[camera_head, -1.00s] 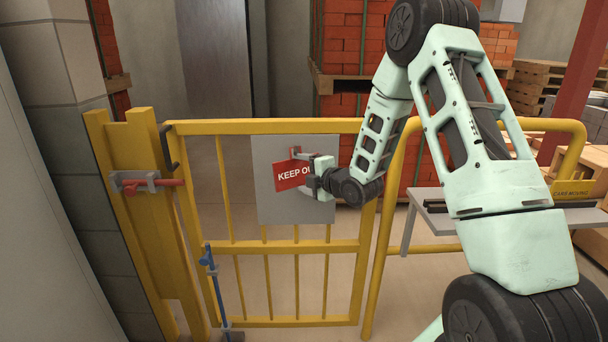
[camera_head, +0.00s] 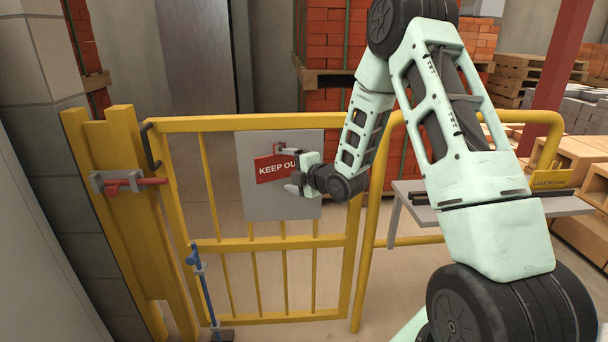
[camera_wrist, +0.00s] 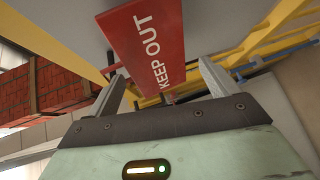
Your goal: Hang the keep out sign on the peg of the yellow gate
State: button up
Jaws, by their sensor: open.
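The red keep out sign (camera_head: 270,168) is at the peg (camera_head: 284,148) on the grey plate (camera_head: 262,205) of the yellow gate (camera_head: 330,243). It is tilted a little and appears to hang from the peg, though the contact is hidden. My gripper (camera_head: 296,183) is open at the sign's lower right edge. In the wrist view the sign (camera_wrist: 150,42) shows beyond and between the two spread fingers of my gripper (camera_wrist: 160,82), not clamped by them.
A red-handled latch (camera_head: 122,184) is on the left gate post. A blue drop bolt (camera_head: 205,290) stands at the gate's lower left. A grey shelf (camera_head: 540,207) and yellow rail are at right. Brick stacks and pallets (camera_head: 540,75) stand behind.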

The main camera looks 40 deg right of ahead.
jog(key=p+v, duration=1.2)
jog(key=v, duration=0.5)
jog(key=shift+r, duration=0.2)
jog(key=shift+s, duration=0.15)
jog(key=w+a+r+m+g+y, duration=0.2)
jog(key=a+m+g, duration=0.45)
jog(key=a, duration=1.35)
jog(key=s+a+r+m+g+h, duration=0.1)
jog(key=s+a+r+g, duration=0.2)
jog(key=s, duration=0.5)
jog(key=s+a+r+m+g+h, duration=0.1)
jog(key=s+a+r+m+g, duration=0.1)
jog(key=s+a, duration=0.3)
jog(key=s+a+r+m+g, duration=0.1)
jog(key=s+a+r+g, duration=0.3)
jog(key=s, duration=0.7)
jog(key=shift+s+a+r+h, duration=0.25)
jog(key=shift+a+r+h, duration=0.15)
jog(key=shift+a+r, duration=0.15)
